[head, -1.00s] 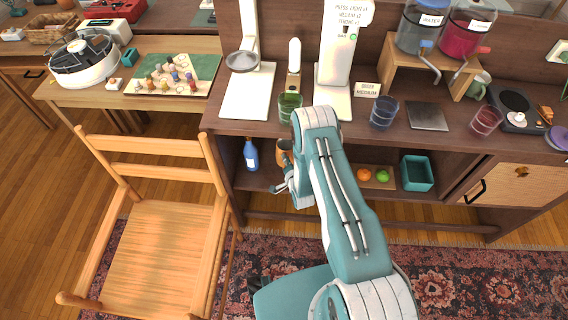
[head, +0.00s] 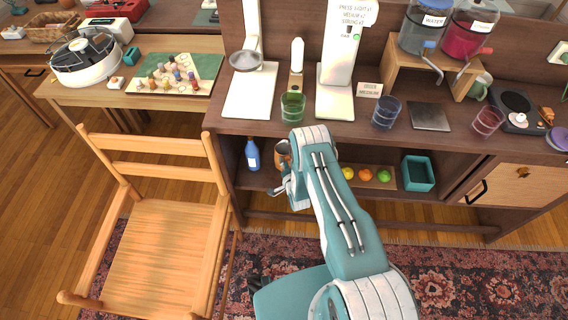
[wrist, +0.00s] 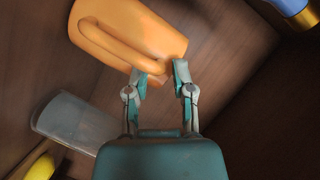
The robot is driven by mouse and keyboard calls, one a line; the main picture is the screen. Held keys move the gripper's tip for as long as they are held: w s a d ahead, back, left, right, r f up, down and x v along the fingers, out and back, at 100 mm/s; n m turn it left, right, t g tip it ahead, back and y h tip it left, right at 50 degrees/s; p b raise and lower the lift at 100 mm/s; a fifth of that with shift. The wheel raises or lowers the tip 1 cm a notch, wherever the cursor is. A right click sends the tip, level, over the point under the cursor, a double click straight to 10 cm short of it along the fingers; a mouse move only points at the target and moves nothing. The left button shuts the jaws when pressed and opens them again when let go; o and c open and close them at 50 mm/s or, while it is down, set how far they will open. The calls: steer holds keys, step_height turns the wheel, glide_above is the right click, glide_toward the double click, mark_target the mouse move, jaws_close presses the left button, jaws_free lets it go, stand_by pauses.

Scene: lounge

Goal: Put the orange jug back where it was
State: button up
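The orange jug (wrist: 145,22) fills the top of the wrist view, with its loop handle facing me. In the head view the jug (head: 283,150) shows inside the cabinet's lower bay, partly hidden by my arm. My gripper (wrist: 161,70) is at the lower end of the handle, with one finger on each side and a gap between them. I cannot tell whether the fingers press on the handle or whether the jug's base touches the shelf. In the head view the gripper (head: 283,190) is just below the jug.
A blue bottle (head: 252,155) stands left of the jug; it also shows at the wrist view's top right (wrist: 290,8). Right of my arm are several fruits (head: 365,175) and a teal box (head: 418,173). A green cup (head: 292,106) stands on the counter above. A chair (head: 160,250) is at left.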

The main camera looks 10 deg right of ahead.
steer(key=shift+s+d, duration=0.1)
steer(key=shift+d, duration=0.05)
steer(key=v, duration=1.1)
steer(key=shift+s+r, duration=0.25)
steer(key=shift+s, duration=0.15)
steer(key=shift+s, duration=0.1)
